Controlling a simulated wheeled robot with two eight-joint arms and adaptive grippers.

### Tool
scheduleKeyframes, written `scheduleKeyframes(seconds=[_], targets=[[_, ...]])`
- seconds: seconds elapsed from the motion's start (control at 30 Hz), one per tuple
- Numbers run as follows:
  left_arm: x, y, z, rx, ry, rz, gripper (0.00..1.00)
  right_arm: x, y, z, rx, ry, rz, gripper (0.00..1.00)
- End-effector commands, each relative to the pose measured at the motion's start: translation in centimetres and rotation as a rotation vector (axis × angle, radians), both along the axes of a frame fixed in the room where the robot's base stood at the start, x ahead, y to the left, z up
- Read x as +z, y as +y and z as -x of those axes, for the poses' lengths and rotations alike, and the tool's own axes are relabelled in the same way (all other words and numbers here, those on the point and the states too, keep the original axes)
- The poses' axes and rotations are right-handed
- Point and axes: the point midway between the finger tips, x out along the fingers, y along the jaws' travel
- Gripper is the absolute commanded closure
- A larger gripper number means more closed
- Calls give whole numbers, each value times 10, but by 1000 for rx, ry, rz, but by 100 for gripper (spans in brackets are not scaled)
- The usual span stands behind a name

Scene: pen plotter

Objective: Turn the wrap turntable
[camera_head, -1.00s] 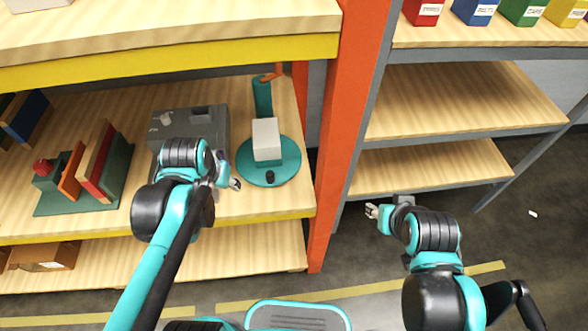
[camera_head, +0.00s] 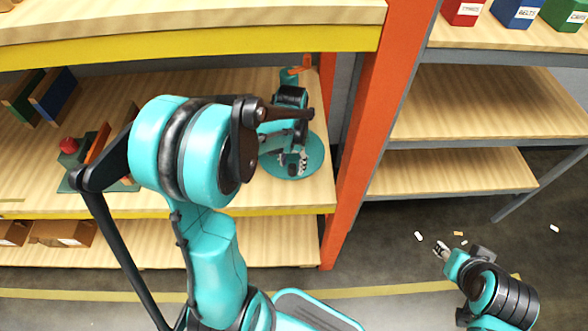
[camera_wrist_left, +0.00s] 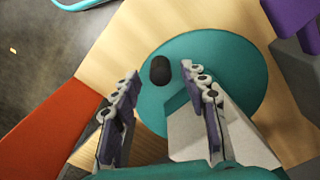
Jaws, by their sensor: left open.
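The wrap turntable (camera_head: 314,163) is a teal disc on the wooden shelf, partly hidden behind my left arm in the head view. It also fills the middle of the left wrist view (camera_wrist_left: 247,75). A black knob (camera_wrist_left: 160,70) stands up near its rim. My left gripper (camera_head: 292,160) is over the turntable; it is open, and in the wrist view its fingertips (camera_wrist_left: 161,72) lie either side of the knob. I cannot tell whether they touch it. A pale box (camera_wrist_left: 240,135) sits on the disc beside the right finger. My right gripper (camera_head: 440,247) is low over the floor, away from the shelf.
An orange rack post (camera_head: 362,130) stands right of the turntable. A yellow-edged upper shelf (camera_head: 190,48) hangs above. A teal holder with upright boards (camera_head: 100,145) is at the left. Small pale bits (camera_head: 419,236) lie on the floor. The right rack's lower shelves (camera_head: 470,100) are empty.

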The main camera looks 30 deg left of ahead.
Motion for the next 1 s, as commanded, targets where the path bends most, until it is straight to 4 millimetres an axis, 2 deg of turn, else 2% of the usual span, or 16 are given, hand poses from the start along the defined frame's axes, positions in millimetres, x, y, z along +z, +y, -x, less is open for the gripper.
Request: scheduleKeyframes(seconds=[0.03, 0.17, 0.47, 0.5, 0.63, 0.67, 1.0], targets=[[-9, 0, -1, 0, 0, 0, 56, -5, 0, 0, 0, 0, 0, 60], [-20, 0, 0, 0, 0, 0, 56, -9, 0, 0, 0, 0, 0, 60], [-22, 0, 0, 0, -1, 0, 56, -9, 0, 0, 0, 0, 0, 60], [-22, 0, 0, 0, -1, 0, 61, -9, 0, 0, 0, 0, 0, 60], [-22, 0, 0, 0, -1, 0, 95, -9, 0, 0, 0, 0, 0, 60], [-22, 0, 0, 0, -1, 0, 100, -9, 0, 0, 0, 0, 0, 60], [-22, -5, -3, 1, -1, 0, 100, -9, 0, 0, 0, 0, 0, 60]])
